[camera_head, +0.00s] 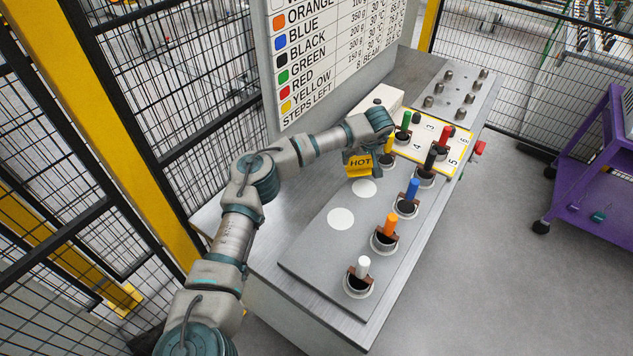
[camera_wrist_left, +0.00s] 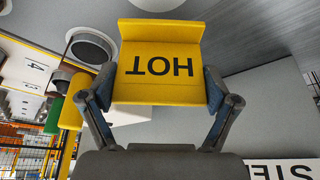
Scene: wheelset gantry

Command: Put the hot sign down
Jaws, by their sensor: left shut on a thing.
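The yellow hot sign (camera_head: 360,168), a bent plate lettered HOT, is in my left gripper (camera_head: 358,156) over the grey plate (camera_head: 318,252). In the left wrist view the sign (camera_wrist_left: 165,62) appears upside down, with the fingers of my left gripper (camera_wrist_left: 158,92) shut on its two sides. Two white round spots, a nearer one (camera_head: 340,218) and a farther one (camera_head: 364,187), show on the plate. The farther spot lies just below the sign in the head view. I cannot tell whether the sign touches the plate. My right gripper is not in view.
Holders with coloured handles line the plate's right side, including white (camera_head: 362,267), orange (camera_head: 390,224) and blue (camera_head: 412,189). A numbered white panel (camera_head: 420,148) lies beyond. A lettered board (camera_head: 330,60) stands behind. A purple cart (camera_head: 590,170) is at right.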

